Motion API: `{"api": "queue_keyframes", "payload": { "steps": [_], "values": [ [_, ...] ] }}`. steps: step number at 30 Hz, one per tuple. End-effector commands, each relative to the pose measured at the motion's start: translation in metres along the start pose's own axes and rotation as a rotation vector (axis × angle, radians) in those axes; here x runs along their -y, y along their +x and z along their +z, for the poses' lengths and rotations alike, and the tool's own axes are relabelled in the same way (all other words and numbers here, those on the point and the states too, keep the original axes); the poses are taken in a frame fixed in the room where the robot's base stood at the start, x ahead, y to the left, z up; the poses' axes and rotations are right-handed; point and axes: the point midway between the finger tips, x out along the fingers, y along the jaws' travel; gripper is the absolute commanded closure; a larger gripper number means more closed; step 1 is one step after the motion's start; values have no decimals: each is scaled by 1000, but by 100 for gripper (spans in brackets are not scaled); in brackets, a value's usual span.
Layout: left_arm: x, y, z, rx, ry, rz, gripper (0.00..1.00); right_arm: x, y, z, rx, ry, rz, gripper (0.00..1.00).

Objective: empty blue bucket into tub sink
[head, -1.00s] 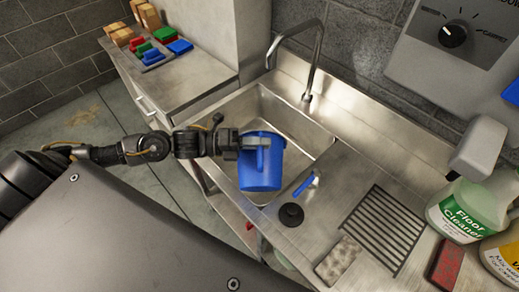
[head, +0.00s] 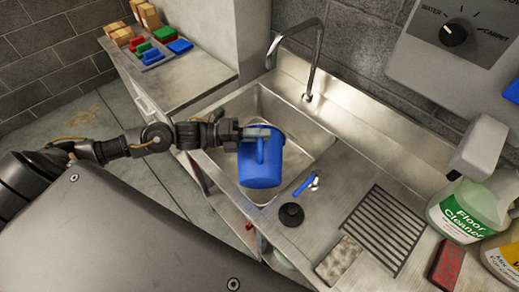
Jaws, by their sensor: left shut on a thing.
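The blue bucket (head: 261,166) is held over the near part of the tub sink (head: 310,140), tilted, with its handle toward the camera and up. My left gripper (head: 252,133) is shut on the bucket near its handle and rim. The inside of the bucket is mostly hidden, so I cannot tell what it holds. The metal sink basin is partly covered by the bucket. My right gripper is not in view.
A tall faucet (head: 316,62) stands behind the basin. A blue-handled valve (head: 305,186), a black stopper (head: 291,214), a drain grate (head: 383,231), a sponge (head: 338,259) and a green-labelled cleaner bottle (head: 470,205) are to the right. Colored blocks (head: 152,50) sit on the left counter.

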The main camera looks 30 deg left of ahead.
Motion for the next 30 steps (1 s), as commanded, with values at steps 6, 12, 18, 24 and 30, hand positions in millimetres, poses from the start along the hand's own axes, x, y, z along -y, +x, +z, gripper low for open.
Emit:
{"api": "queue_keyframes", "payload": {
  "steps": [6,12,18,24,30],
  "values": [
    [-1,0,6,0,-23,-1,100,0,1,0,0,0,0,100],
    [-1,1,11,-1,-46,0,100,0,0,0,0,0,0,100],
    [0,1,15,-2,-68,-1,100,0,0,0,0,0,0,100],
    [0,0,20,-3,-90,0,100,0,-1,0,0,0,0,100],
    [0,0,24,-4,-112,1,100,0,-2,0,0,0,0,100]
  ]
}}
